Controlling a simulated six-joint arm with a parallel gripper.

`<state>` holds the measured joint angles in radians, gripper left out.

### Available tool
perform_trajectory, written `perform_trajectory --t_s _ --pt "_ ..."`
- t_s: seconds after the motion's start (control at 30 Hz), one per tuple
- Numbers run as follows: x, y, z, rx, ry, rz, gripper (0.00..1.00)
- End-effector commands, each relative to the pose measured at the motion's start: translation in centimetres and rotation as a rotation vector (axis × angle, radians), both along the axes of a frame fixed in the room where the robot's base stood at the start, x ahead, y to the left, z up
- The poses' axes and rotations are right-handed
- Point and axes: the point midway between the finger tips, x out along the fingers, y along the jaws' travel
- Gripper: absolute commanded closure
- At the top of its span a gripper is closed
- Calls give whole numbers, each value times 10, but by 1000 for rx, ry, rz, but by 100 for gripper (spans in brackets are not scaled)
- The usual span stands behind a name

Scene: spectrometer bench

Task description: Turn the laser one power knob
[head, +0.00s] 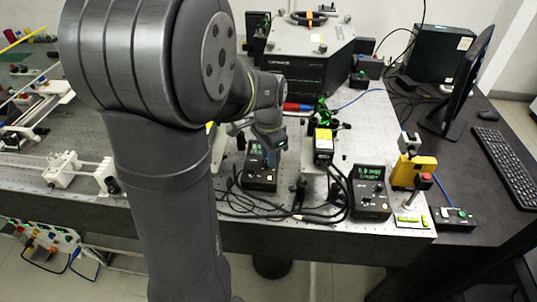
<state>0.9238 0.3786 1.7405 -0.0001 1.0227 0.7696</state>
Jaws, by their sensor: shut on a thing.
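A small black control box (260,183) with small knobs or buttons on its face stands on the optical bench, right of my arm. My gripper (271,155) points down at the upper part of this box. Its fingers are shut on what appears to be a knob there; the fingers hide the knob. A second black box (371,196) with a green lit display and small knobs stands further right, apart from my gripper. I cannot read labels to tell which box belongs to laser one.
A yellow-labelled black laser unit (323,143) and loose black cables (290,211) lie between the boxes. A large dark instrument (300,65) stands behind. A monitor (465,80) and keyboard (512,160) are far right.

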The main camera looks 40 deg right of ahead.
Motion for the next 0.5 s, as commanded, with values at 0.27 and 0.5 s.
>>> perform_trajectory --t_s 0.27,0.5 --pt "0 0 0 0 0 107 100" --pt "0 0 1 -1 -1 107 100"
